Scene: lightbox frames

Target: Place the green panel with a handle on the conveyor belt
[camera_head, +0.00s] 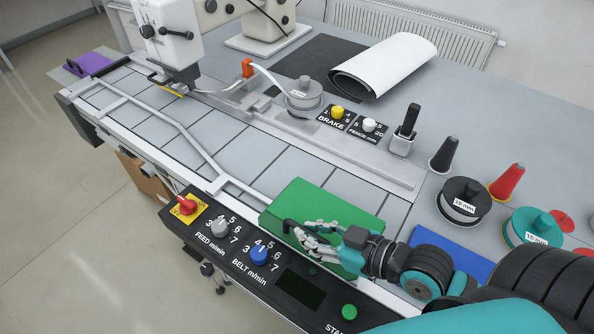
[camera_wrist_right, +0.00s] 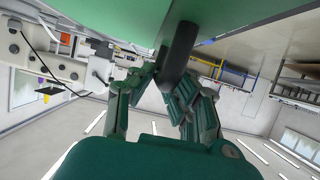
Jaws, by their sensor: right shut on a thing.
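The green panel (camera_head: 325,207) is over the near right end of the conveyor belt (camera_head: 240,157). I cannot tell whether it touches the belt or hangs just above it. My right gripper (camera_head: 300,232) is shut on the panel's dark handle at its near left side. In the right wrist view the green panel (camera_wrist_right: 100,18) fills the top, and its black handle (camera_wrist_right: 181,45) runs down between the fingers of my right gripper (camera_wrist_right: 172,88). My left gripper is not in view.
A metal guide rail (camera_head: 185,133) runs along the belt. The control panel with knobs (camera_head: 260,255) is in front. A white machine head (camera_head: 172,38) stands at the far left. Spools (camera_head: 463,200) and cones (camera_head: 507,182) stand at right. A blue sheet (camera_head: 455,255) lies by my right arm.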

